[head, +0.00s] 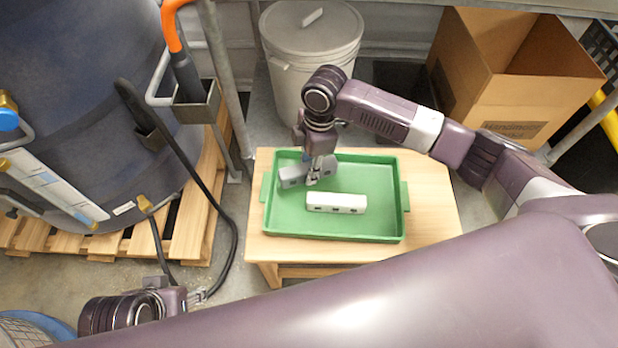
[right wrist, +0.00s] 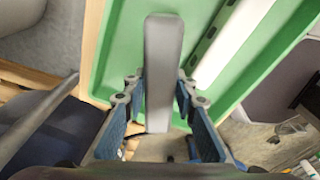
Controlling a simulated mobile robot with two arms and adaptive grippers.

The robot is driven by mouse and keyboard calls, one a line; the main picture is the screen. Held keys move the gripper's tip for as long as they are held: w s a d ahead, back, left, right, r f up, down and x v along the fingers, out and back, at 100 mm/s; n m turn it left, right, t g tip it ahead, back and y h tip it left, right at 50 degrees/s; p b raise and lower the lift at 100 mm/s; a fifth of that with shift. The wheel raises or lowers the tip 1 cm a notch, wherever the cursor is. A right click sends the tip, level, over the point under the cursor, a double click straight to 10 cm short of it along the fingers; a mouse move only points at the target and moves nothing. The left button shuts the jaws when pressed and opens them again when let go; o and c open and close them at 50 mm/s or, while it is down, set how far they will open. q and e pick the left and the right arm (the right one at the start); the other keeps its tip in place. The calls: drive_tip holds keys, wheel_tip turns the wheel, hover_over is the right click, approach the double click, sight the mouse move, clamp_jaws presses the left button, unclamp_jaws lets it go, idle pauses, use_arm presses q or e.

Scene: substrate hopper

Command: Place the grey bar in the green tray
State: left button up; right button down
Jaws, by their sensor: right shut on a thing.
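The grey bar (head: 293,177) is in the jaws of my right gripper (head: 318,175), over the left back part of the green tray (head: 376,215). In the right wrist view the grey bar (right wrist: 163,60) stands out lengthwise between the two fingers of my right gripper (right wrist: 160,88). I cannot tell whether the bar touches the tray floor. My left gripper (head: 198,296) is low at the left, away from the tray; its jaws are too small to read.
A white bar (head: 336,203) lies in the tray, close to the grey bar. The tray stands on a wooden table (head: 437,205). A lidded grey bin (head: 312,60) and an open cardboard box (head: 510,75) stand behind. A blue drum (head: 80,110) on a pallet is at the left.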

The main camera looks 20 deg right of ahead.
wheel_tip(320, 180, down, 4)
drive_tip(key=shift+f+b, duration=0.2)
drive_tip(key=shift+b, duration=0.35)
use_arm(q)
drive_tip(key=shift+f, duration=0.6)
use_arm(e)
drive_tip(key=c, duration=1.8)
unclamp_jaws()
drive_tip(key=shift+f, duration=0.1)
drive_tip(key=shift+c, duration=0.2)
drive_tip(key=r, duration=0.2)
drive_tip(key=r+p, duration=0.1)
drive_tip(key=r, duration=0.2)
drive_tip(key=d+r+p, duration=0.1)
drive_tip(key=r, duration=0.1)
drive_tip(key=shift+r, duration=0.2)
use_arm(q)
drive_tip(key=p+x, duration=0.1)
drive_tip(key=x, duration=0.3)
drive_tip(key=shift+d+f, duration=0.1)
drive_tip(key=shift+f, duration=0.3)
use_arm(e)
drive_tip(key=r, duration=0.5)
drive_tip(key=shift+d, duration=0.25)
drive_tip(key=shift+f, duration=0.1)
